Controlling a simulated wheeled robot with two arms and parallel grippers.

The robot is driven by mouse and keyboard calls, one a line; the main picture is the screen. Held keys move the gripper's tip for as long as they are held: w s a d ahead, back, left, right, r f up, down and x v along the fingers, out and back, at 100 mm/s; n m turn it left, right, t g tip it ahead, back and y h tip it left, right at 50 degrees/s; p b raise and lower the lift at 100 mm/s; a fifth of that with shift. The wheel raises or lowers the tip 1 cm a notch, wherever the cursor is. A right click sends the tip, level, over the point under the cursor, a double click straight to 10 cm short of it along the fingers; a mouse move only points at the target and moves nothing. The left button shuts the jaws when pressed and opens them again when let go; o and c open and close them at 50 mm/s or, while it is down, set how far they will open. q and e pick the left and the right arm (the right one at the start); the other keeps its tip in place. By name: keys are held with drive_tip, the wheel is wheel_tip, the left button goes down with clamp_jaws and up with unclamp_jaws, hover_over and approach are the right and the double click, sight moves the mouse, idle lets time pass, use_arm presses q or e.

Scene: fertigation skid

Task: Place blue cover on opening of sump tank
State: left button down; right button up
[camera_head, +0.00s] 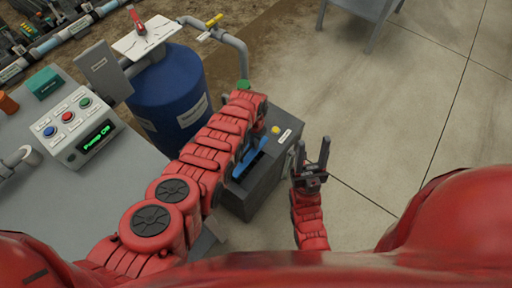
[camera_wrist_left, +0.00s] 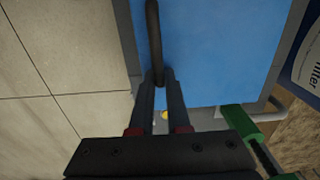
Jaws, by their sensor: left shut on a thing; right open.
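The blue cover (camera_head: 248,160) shows in part beside my left arm, over the top of the dark grey sump tank (camera_head: 270,178). The left wrist view shows the cover's flat blue face (camera_wrist_left: 215,50) with a dark handle (camera_wrist_left: 153,40) on it. My left gripper (camera_wrist_left: 159,78) is shut on that handle; in the head view my arm hides its fingers. A grey tank rim (camera_wrist_left: 127,45) borders the cover. A dark strip lies beside the cover in the head view; I cannot tell whether the cover rests on the tank. My right gripper (camera_head: 312,152) is open and empty, right of the tank.
A blue drum (camera_head: 168,95) stands behind left of the tank, with a grey pipe (camera_head: 236,45) running near it. A control box (camera_head: 75,125) with buttons sits on the grey bench at left. A green part (camera_head: 243,84) is close to my left wrist.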

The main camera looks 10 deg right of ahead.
use_arm(q)
drive_tip(key=shift+s+d+f, duration=0.3)
drive_tip(key=shift+s+f, duration=0.15)
drive_tip(key=shift+f, duration=0.3)
wheel_tip(320, 180, down, 6)
drive_tip(key=b, duration=0.6)
drive_tip(key=shift+f+b, duration=0.2)
drive_tip(key=shift+b, duration=0.15)
drive_tip(key=shift+f+b, duration=0.6)
drive_tip(key=c, duration=0.8)
unclamp_jaws()
wheel_tip(320, 180, up, 4)
drive_tip(key=p, duration=0.3)
drive_tip(key=shift+w+r, duration=0.1)
drive_tip(key=shift+r, duration=0.1)
wheel_tip(320, 180, up, 13)
